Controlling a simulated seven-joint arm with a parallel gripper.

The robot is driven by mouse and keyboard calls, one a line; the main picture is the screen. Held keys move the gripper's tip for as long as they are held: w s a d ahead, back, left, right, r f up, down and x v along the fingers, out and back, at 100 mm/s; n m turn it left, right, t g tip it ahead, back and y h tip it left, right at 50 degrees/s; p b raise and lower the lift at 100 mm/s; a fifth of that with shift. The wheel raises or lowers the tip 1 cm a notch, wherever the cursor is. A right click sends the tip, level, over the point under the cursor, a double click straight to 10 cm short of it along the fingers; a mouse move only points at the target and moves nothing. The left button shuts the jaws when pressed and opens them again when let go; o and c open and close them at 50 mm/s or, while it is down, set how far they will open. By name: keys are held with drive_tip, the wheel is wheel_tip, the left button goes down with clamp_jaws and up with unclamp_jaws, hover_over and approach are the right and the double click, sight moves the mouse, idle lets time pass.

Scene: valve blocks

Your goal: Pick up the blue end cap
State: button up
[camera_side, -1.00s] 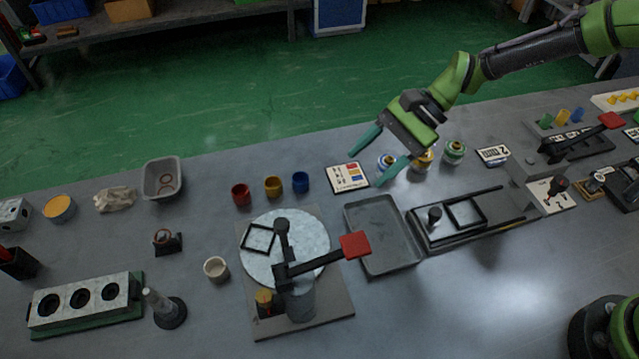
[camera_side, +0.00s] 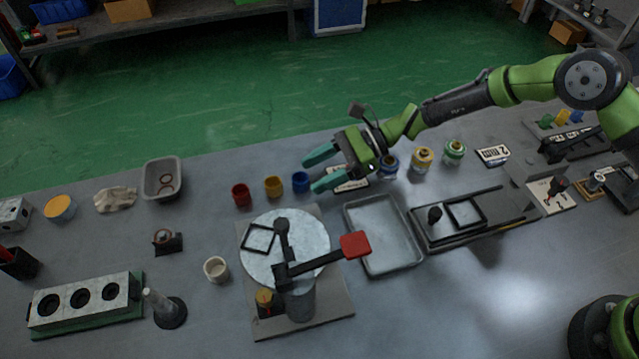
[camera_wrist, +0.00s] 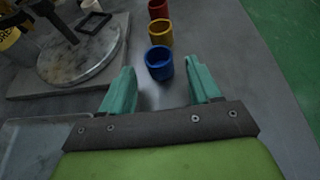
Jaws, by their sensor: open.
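The blue end cap (camera_side: 301,181) is a small open cup standing on the table, at the right end of a row with the yellow cap (camera_side: 273,186) and the red cap (camera_side: 241,194). My gripper (camera_side: 318,172) is open and empty, with teal fingers pointing left toward the blue cap. In the wrist view the blue cap (camera_wrist: 159,63) lies just beyond and between the fingertips (camera_wrist: 163,78), apart from them. The yellow cap (camera_wrist: 159,33) and red cap (camera_wrist: 158,9) stand in line behind it.
A round plate fixture (camera_side: 318,258) with a red-ended lever (camera_side: 355,245) stands in front of the caps. A grey tray (camera_side: 412,262) is to its right. A card lies partly hidden under my gripper. Blue, yellow and green-ringed jars (camera_side: 455,152) stand to the right.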

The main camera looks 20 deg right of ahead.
drive_tip(key=shift+x, duration=1.4)
drive_tip(key=shift+r, duration=0.25)
drive_tip(key=c, duration=1.1)
drive_tip(key=shift+r, duration=0.1)
